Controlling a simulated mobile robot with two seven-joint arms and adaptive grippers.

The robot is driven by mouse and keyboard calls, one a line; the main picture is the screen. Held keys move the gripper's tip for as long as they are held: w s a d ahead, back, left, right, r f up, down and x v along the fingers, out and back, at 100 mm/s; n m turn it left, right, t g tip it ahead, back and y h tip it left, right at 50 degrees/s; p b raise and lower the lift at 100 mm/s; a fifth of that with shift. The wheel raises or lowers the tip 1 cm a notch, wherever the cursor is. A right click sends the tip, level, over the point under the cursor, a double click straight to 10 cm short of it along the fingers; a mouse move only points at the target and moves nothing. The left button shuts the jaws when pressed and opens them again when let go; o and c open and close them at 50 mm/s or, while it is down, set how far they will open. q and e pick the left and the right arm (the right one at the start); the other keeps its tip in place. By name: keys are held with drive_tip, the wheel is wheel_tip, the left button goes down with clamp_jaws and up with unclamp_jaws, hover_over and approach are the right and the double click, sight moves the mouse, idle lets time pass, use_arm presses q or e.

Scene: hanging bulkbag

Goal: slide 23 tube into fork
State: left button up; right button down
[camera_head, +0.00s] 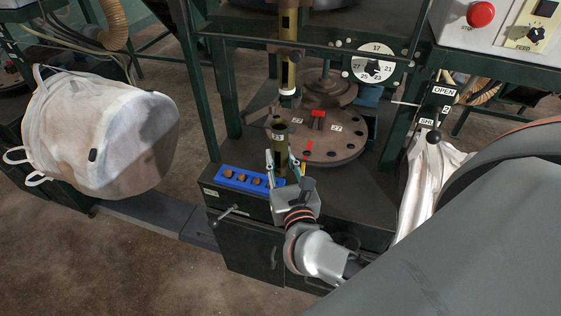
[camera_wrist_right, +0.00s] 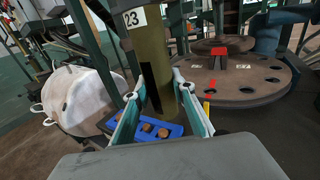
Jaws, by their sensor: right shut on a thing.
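The 23 tube (camera_head: 281,140) is a brass-olive tube with an open top and a "23" label. It stands nearly upright between the fingers of my right gripper (camera_head: 280,163), which is shut on it. In the right wrist view, the tube (camera_wrist_right: 156,60) shows its label and a dark slot, with the fingers (camera_wrist_right: 162,100) on either side. The tube is in front of the round turntable plate (camera_head: 325,143), apart from the vertical pipe (camera_head: 289,68) behind. I cannot clearly make out the fork. My left gripper is not in view.
A blue tray (camera_head: 229,180) with several brown round pieces sits on the cabinet beside the tube. A white bulk bag (camera_head: 95,135) hangs at the left. Dark green posts frame the machine.

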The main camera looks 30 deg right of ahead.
drive_tip(key=shift+w+d+f+b, duration=0.1)
drive_tip(key=shift+w+d+b, duration=0.15)
drive_tip(key=shift+w+d, duration=1.35)
drive_tip(key=shift+w+d+b, duration=0.2)
drive_tip(key=shift+w+d, duration=1.15)
drive_tip(key=shift+w, duration=0.55)
drive_tip(key=shift+w+d+f+b, duration=0.1)
drive_tip(key=shift+w+d+b, duration=0.15)
drive_tip(key=shift+w+d, duration=1.35)
drive_tip(key=shift+w+a+f, duration=0.1)
drive_tip(key=shift+a+f, duration=0.1)
drive_tip(key=shift+f, duration=0.1)
drive_tip(key=shift+f, duration=0.1)
drive_tip(key=c, duration=1.6)
unclamp_jaws()
drive_tip(key=shift+f, duration=0.1)
